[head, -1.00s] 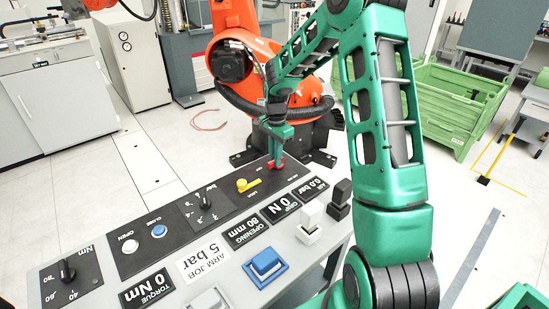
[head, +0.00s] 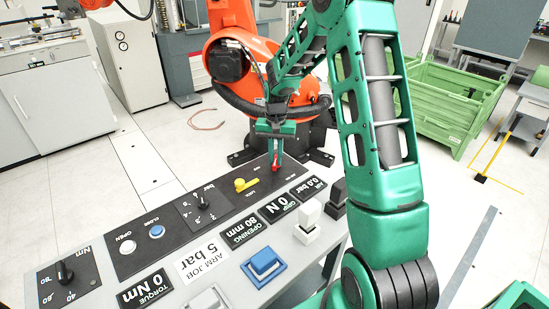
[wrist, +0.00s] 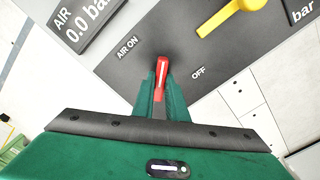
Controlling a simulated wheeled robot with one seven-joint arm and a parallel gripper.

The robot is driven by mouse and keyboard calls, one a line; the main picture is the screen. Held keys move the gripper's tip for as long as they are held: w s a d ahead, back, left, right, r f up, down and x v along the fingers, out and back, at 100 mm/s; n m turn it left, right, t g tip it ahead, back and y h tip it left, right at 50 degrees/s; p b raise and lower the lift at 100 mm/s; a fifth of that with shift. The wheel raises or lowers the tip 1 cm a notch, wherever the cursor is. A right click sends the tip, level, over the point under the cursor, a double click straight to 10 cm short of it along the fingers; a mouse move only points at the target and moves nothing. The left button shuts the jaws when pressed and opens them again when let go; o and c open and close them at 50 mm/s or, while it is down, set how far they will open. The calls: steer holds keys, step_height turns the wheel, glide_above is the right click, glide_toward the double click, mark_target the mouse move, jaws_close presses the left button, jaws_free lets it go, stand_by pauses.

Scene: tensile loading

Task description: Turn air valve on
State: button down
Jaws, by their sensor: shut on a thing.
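The air valve's red lever (wrist: 162,68) stands on the black panel strip, between the printed words AIR ON on its left and OFF on its right in the wrist view. My green gripper (wrist: 160,90) is shut on the lever, one finger on each side, and hides its lower part. In the head view the red lever (head: 276,159) shows small at the far end of the console, under my gripper (head: 277,150). The AIR display (wrist: 84,22) reads 0.0 bar. I cannot tell which printed position the lever rests at.
A yellow lever (head: 246,185) sits close by on the same panel. The console (head: 225,270) also carries knobs, buttons, displays, and white, black and blue switches. An orange robot (head: 240,75) stands just behind the console. A green crate (head: 450,105) is at right.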

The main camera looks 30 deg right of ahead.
steer(key=n, duration=0.4)
steer(key=shift+w+d+r+n, duration=0.15)
steer(key=shift+w+d+n, duration=0.05)
steer(key=shift+n, duration=0.1)
steer(key=shift+d+n, duration=0.2)
steer(key=shift+n, duration=1.1)
steer(key=shift+d+n, duration=0.15)
steer(key=shift+n, duration=1.15)
steer(key=c, duration=1.9)
jaws_free()
steer(key=shift+c, duration=0.2)
steer(key=shift+o, duration=0.9)
steer(key=shift+s, duration=0.15)
step_height(320, 180, up, 11)
steer(key=shift+f, duration=0.2)
